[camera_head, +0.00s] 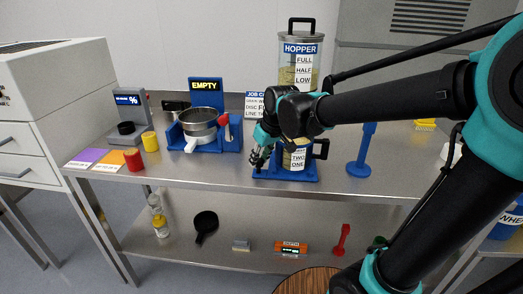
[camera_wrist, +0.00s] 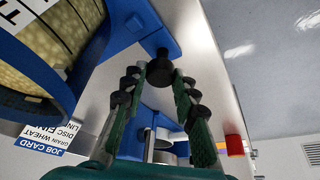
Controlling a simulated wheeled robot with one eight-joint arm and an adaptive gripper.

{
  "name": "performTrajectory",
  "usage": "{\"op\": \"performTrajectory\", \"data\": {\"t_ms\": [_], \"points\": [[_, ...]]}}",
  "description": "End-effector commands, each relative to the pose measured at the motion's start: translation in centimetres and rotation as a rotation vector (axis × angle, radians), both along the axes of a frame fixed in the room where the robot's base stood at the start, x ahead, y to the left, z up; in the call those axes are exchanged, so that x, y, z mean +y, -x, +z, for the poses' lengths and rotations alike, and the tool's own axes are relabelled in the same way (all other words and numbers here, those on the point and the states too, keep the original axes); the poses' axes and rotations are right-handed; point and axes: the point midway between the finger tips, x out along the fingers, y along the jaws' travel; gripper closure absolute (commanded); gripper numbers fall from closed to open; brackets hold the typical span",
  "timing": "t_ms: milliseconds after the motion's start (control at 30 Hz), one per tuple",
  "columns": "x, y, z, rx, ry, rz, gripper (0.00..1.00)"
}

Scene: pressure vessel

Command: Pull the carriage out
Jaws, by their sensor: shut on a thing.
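A blue carriage part (camera_wrist: 152,38) with a round black knob (camera_wrist: 160,72) on its end shows at the top of the wrist view. My gripper (camera_head: 259,160) is at the left end of the blue hopper base (camera_head: 285,178) in the head view. In the wrist view, my two green-backed fingers (camera_wrist: 160,78) are closed around the knob. Above the base stands the clear hopper (camera_head: 301,52) with a HOPPER label. A container (camera_head: 297,158) marked TWO and ONE sits on the base under it, with a black handle on its right. My arm hides the parts between.
Red (camera_head: 133,160) and yellow (camera_head: 150,141) cylinders stand further left. A blue post (camera_head: 360,160) stands to the right. The table front edge is near.

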Motion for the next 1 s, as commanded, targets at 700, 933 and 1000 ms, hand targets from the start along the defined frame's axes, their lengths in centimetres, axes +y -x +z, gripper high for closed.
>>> {"op": "performTrajectory", "data": {"t_ms": [700, 933, 1000], "points": [[0.1, 2.8, -0.1, 0.006, -0.001, 0.002, 0.67], [0.1, 2.7, 0.0, 0.003, 0.0, 0.001, 0.51], [0.1, 2.6, 0.0, 0.003, 0.0, 0.001, 0.51]]}}
